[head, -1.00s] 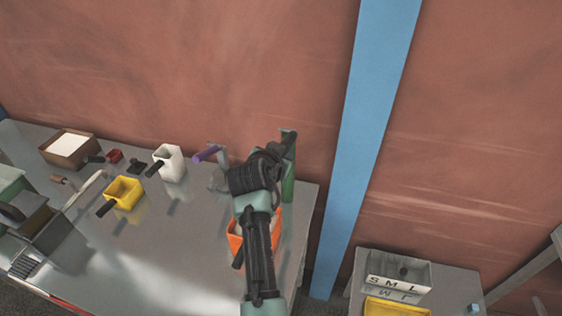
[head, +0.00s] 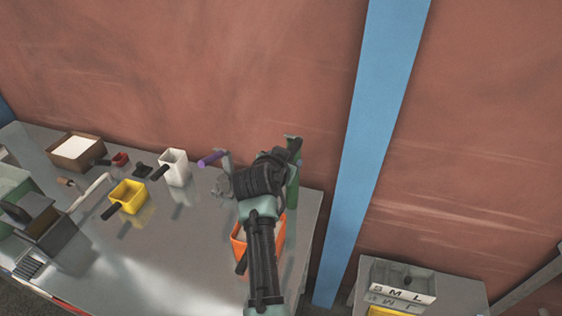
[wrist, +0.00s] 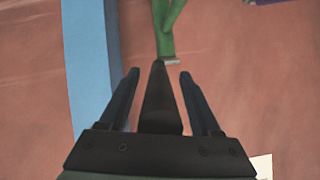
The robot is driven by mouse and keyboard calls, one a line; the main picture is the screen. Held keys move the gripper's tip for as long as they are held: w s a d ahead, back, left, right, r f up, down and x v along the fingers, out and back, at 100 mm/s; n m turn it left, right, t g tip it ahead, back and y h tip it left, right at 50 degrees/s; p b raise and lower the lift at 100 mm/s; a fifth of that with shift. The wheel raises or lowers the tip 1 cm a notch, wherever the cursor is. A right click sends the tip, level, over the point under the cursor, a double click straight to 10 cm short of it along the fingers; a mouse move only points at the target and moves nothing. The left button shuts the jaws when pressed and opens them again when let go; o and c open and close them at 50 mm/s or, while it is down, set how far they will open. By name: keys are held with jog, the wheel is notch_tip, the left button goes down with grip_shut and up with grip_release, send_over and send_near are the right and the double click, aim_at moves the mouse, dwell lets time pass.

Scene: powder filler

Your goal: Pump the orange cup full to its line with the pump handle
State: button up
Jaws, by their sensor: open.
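The orange cup (head: 237,249) stands on the bench below my arm, its black handle pointing toward the front. My arm hides much of the cup, so its fill level and line cannot be read. The green pump (head: 292,194) stands behind it at the right, and its green part also shows in the wrist view (wrist: 167,38). My gripper (wrist: 159,75) is open beside the pump's top. A dark tapered bar (wrist: 159,105), seemingly the pump handle, lies between the spread fingers. I cannot tell whether they touch it.
A yellow cup (head: 128,194), a white cup (head: 175,168) and a purple-gripped crank (head: 211,158) stand to the left. A brown box (head: 75,150) is at the far left. A blue post (head: 372,150) rises close at the right. The bench's front middle is clear.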

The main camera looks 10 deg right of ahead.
jog(key=b+v, duration=0.4)
jog(key=v, duration=0.8)
jog(key=shift+s+a+r, duration=0.15)
jog(key=shift+s+r, duration=0.05)
jog(key=shift+s, duration=0.1)
jog(key=s+a+r+n+t+y+b, duration=0.1)
jog(key=s+r+n+t+b, duration=0.1)
jog(key=r+t, duration=0.5)
jog(key=s+a+r+n+t+y+b, duration=0.1)
jog(key=s+r+t+b, duration=0.1)
jog(key=r, duration=1)
jog(key=s+r+n+t+y+b, duration=0.2)
jog(key=s+r+t, duration=0.5)
jog(key=s+r, duration=0.6)
jog(key=shift+s+a+n+b, duration=0.3)
jog(key=shift+s+a+n, duration=0.1)
jog(key=shift+s+n, duration=0.45)
jog(key=shift+f, duration=0.1)
